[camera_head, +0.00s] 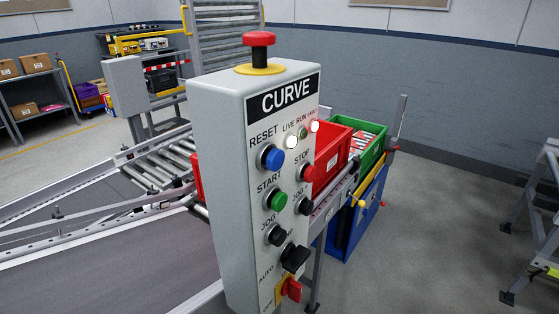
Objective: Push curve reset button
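The grey control box labelled CURVE (224,150) stands upright in the middle of the head view. Its blue reset button (272,158) sits at the upper left of the front panel, under the word RESET. The green start button (277,201) is below it, and the red stop button (309,173) is to its right. Two of the small lamps above, under LIVE and FAULT, look bright white; the one between them is green. A red mushroom button (259,42) stands on a yellow ring on top. Neither of my grippers is in view.
A conveyor belt (110,240) with metal rails runs left of and behind the box. Red (330,155) and green (371,158) crates stand behind its right side. A step ladder (540,225) is at the far right. Floor between ladder and box is clear.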

